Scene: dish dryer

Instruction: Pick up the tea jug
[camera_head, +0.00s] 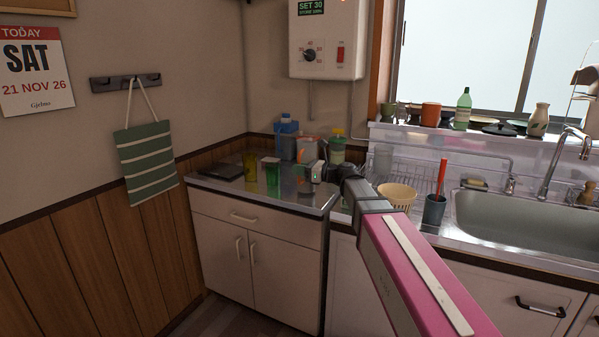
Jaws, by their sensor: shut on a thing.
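A container with a yellow-green lid (337,146), which looks like the tea jug, is upright over the far right part of the counter. My arm comes in from the lower right. My gripper (325,171) is at the lower front of this container and hides its base. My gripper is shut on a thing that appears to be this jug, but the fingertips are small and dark. I cannot tell whether the jug's base touches the counter.
A blue bottle (287,137) and an orange-and-white packet (307,150) stand left of the jug. Yellow (250,167) and green (272,176) cups are nearer.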

